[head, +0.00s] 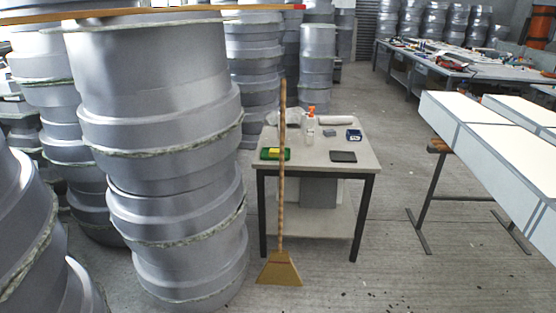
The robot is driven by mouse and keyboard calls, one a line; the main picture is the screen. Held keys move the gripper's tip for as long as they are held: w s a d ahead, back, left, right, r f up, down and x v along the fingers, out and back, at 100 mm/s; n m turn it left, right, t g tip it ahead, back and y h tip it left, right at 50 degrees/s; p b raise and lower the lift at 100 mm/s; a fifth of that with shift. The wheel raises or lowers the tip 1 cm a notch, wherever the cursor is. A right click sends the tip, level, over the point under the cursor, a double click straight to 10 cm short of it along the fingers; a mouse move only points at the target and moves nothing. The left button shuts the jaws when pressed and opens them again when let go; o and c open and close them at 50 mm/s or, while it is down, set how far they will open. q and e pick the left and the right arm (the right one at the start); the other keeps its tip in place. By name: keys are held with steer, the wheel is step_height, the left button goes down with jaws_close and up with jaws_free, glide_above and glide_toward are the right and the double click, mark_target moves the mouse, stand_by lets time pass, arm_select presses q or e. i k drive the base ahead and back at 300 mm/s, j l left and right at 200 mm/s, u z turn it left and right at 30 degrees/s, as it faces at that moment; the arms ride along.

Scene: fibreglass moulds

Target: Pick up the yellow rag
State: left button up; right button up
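A small grey table (318,167) stands in the middle of the view. Near its left front corner lies a flat green item (266,155) with a small yellow patch (275,150) on it. The yellow patch is too small to tell whether it is a rag, and the broom handle crosses right beside it. No other yellow cloth shows clearly. Neither of my grippers is in view.
A broom (280,268) leans upright against the table's front. A clear bottle with an orange top (311,128), a dark flat item (343,156) and a blue box (354,135) stand on the table. Stacked grey moulds (165,150) crowd the left; white panels (500,150) lie right.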

mark_target(273, 152)
steer(key=i+j, duration=0.15)
steer(key=j, duration=0.15)
steer(key=i+j+z, duration=0.15)
steer(key=i+u, duration=0.1)
steer(key=u, duration=0.5)
steer(key=i+l+u, duration=0.75)
steer(key=i+l, duration=0.8)
